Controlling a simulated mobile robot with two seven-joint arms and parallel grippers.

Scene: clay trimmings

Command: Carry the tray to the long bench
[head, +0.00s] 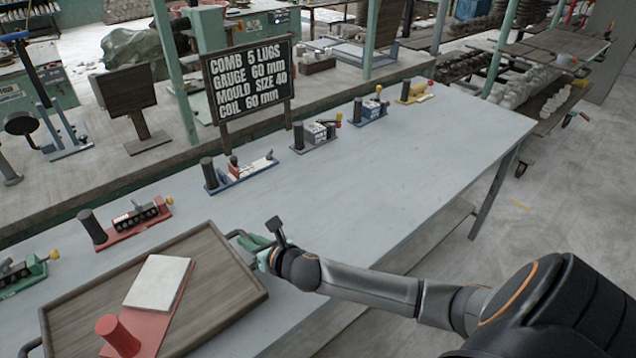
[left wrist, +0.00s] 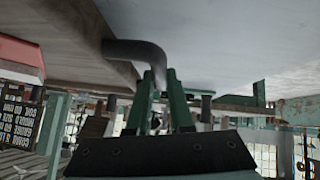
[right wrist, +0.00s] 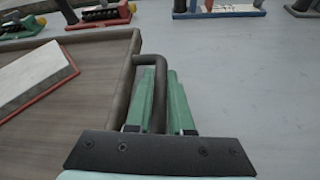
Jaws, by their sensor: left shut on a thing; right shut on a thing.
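The brown wooden tray (head: 205,255) is at the lower left of the head view, with a red-based block with a pale slab on top (head: 157,284) and a red cylinder (head: 118,335) in it. It also shows in the right wrist view (right wrist: 105,125). My right gripper (head: 262,252) is shut on the tray's dark right handle (right wrist: 148,59). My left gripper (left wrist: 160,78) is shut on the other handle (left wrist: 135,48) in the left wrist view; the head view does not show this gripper. Whether the tray touches the bench under it is hard to tell.
The long grey bench (head: 400,160) runs to the upper right, its middle clear. Small coloured fixtures, including a red one (head: 130,222) and a blue one (head: 240,172), line its far edge. A black sign (head: 248,82) stands behind.

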